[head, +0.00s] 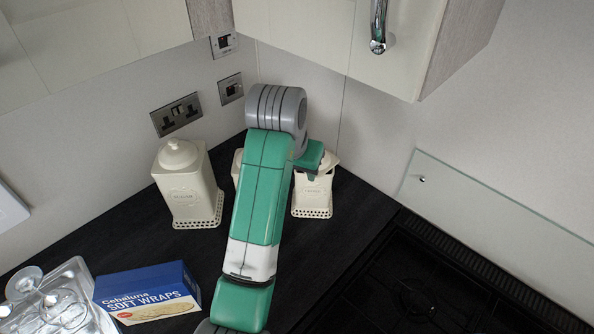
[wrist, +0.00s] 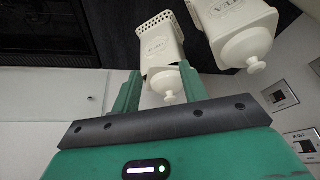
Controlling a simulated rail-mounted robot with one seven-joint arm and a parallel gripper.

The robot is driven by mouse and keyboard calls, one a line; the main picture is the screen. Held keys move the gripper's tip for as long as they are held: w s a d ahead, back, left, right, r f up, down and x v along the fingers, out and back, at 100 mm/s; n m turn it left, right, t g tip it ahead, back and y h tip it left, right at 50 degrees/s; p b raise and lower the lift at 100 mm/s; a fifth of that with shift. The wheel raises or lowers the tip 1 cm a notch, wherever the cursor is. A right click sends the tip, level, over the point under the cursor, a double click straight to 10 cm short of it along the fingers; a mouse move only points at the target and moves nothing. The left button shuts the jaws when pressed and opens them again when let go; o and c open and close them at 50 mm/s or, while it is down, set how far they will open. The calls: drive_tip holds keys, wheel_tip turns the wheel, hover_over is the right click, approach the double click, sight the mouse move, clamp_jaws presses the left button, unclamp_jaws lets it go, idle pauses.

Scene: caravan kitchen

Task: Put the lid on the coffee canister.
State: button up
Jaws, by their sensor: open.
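A cream canister (head: 312,197) with a pierced base stands upright right of my arm in the head view. Its label is too small to read, so I cannot be sure it is the coffee one. In the wrist view this canister (wrist: 158,46) lies beyond my fingers. A cream lid (wrist: 163,82) with a round knob is at its top, between my open fingers. The lid (head: 331,159) shows partly behind my gripper (head: 312,172) in the head view. I cannot tell whether it sits flush. In the wrist view my gripper (wrist: 159,72) is open, around the lid's knob.
A lidded cream canister (head: 188,190) stands at left; another (head: 238,166) is mostly hidden behind my arm. A blue wraps box (head: 147,292) and a clear tray with glasses (head: 60,303) are front left. A black hob (head: 425,285) is at right, wall sockets (head: 176,115) behind.

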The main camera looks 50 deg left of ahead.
drive_tip(key=shift+s, duration=0.1)
drive_tip(key=w+d+r+m+t+y, duration=0.1)
drive_tip(key=w+d+r+t, duration=0.2)
drive_tip(key=d+r+t, duration=0.5)
drive_tip(key=w+d+r+m+t+y, duration=0.1)
drive_tip(key=w+d+r+m+t, duration=0.2)
drive_tip(key=d+r, duration=0.8)
drive_tip(key=s+d+r+t+h, duration=0.4)
drive_tip(key=s+d+r+t, duration=0.6)
drive_tip(key=s+d+r, duration=0.55)
wheel_tip(320, 180, up, 7)
drive_tip(key=s+d+m+p, duration=0.1)
drive_tip(key=p, duration=0.7)
drive_tip(key=shift+s+d+f, duration=0.15)
drive_tip(key=shift+s+d, duration=0.05)
drive_tip(key=shift+s, duration=0.05)
